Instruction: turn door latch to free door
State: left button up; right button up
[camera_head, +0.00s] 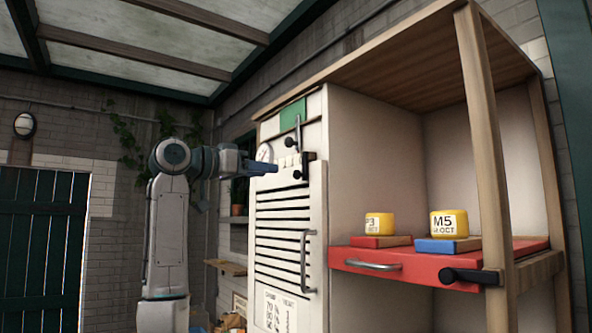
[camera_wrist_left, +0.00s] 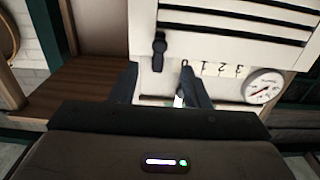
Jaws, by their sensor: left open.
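The white slatted door (camera_head: 283,225) of the cabinet stands flush at the cabinet's left front. A black latch (camera_head: 305,164) sits at the door's upper right edge; it also shows upright in the left wrist view (camera_wrist_left: 158,50). My left gripper (camera_head: 274,168) is in front of the panel by the door's top, to the left of the latch. In the left wrist view its open fingers (camera_wrist_left: 162,90) point at the white panel, with the latch beyond them. I cannot tell whether they touch anything. A thin metal lever shows by one finger. My right gripper is out of view.
A round gauge (camera_head: 264,153) and a black-knobbed lever (camera_head: 290,142) are near the gripper. A vertical door handle (camera_head: 306,262) is lower down. At right, a red drawer (camera_head: 400,262) carries yellow-topped blocks, with a black catch (camera_head: 470,275) on its front.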

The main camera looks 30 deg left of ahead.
aim_at(295, 173)
pick_arm(q)
jog(key=p+x, duration=0.1)
jog(key=x, duration=0.2)
jog(key=p+x, duration=0.1)
jog(key=shift+w+d+r+p, duration=0.2)
jog(key=shift+w+r+p, duration=0.1)
jog(key=shift+p, duration=0.05)
jog(key=p+x, duration=0.1)
jog(key=x, duration=0.2)
jog(key=shift+f, duration=0.2)
jog(key=shift+w+d+f, duration=0.1)
jog(key=shift+w, duration=0.35)
jog(key=shift+s, duration=0.25)
jog(key=shift+w, duration=0.1)
jog(key=c, duration=0.7)
grip_shut()
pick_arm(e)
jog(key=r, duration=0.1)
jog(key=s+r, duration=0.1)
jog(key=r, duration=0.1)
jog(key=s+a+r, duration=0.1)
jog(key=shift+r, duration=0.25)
